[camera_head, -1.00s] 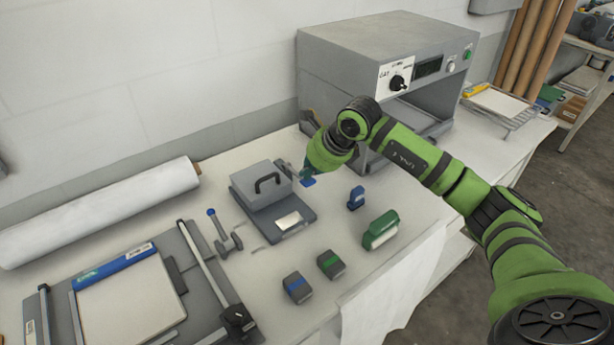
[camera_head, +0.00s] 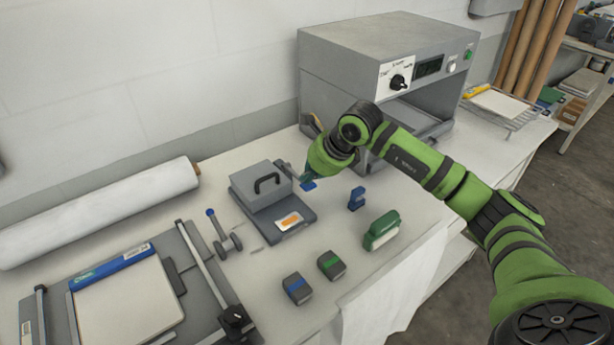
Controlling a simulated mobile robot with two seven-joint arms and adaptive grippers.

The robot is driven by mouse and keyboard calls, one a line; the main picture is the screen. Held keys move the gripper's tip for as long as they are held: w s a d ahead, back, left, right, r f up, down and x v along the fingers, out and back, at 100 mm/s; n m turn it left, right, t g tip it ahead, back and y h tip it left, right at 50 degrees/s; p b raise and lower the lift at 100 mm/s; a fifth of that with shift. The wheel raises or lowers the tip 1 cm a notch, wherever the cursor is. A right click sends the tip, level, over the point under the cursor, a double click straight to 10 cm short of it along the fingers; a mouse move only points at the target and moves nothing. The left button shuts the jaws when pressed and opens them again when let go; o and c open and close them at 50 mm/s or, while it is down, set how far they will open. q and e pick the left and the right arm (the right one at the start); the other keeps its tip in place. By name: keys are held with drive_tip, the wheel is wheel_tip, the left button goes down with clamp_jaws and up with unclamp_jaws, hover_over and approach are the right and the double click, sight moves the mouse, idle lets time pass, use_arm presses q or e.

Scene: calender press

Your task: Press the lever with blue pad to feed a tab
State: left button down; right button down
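An orange tab (camera_head: 291,221) lies on the white patch of that base. A lever arm (camera_head: 287,168) leaves the feeder's right side, and its blue pad (camera_head: 309,185) shows just below my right gripper (camera_head: 306,178). The gripper points down at the pad and seems to touch or nearly touch it. Its fingers are small and partly hidden by my wrist, so their opening is unclear. My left gripper is not in view.
A separate blue-tipped lever (camera_head: 212,214) stands left of the feeder. A blue stamp-like piece (camera_head: 357,199), a green one (camera_head: 381,230) and two dark blocks (camera_head: 297,289) lie in front. A large grey machine (camera_head: 385,50) stands behind my arm; a paper trimmer (camera_head: 125,300) lies at left.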

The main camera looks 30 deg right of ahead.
idle(0.6)
drive_tip(key=shift+w+r+p, duration=0.2)
drive_tip(key=shift+r+p, duration=0.25)
drive_tip(key=shift+r, duration=0.4)
drive_tip(key=shift+w+r+p, duration=0.2)
drive_tip(key=shift+r+p, duration=0.25)
drive_tip(key=shift+r, duration=0.4)
drive_tip(key=r+p, duration=0.1)
drive_tip(key=r, duration=0.1)
drive_tip(key=w+r+p, duration=0.1)
drive_tip(key=r+p, duration=0.1)
drive_tip(key=shift+w+a+r, duration=0.15)
drive_tip(key=shift+r, duration=0.25)
